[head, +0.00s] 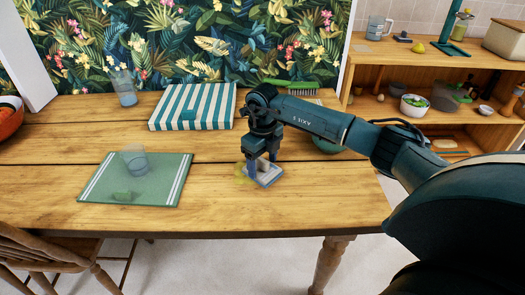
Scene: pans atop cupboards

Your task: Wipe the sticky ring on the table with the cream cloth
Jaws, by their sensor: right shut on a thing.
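My right gripper (262,168) points down at the wooden table (330,205), right of its middle. It is shut on the cream cloth (268,179), a small pale folded square low at the tabletop. The fingers hide part of the cloth; I cannot tell how firmly it touches the wood. A faint yellowish sticky mark (241,173) shows on the table just left of the cloth. The gripper and cloth may hide the rest of it. My left gripper is not in view.
A green placemat (102,188) with a glass (134,158) lies to the left. A striped teal-and-white cloth (193,106) lies behind. A green bowl (328,146) and a green brush (291,84) are near my right arm. The front table edge is clear.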

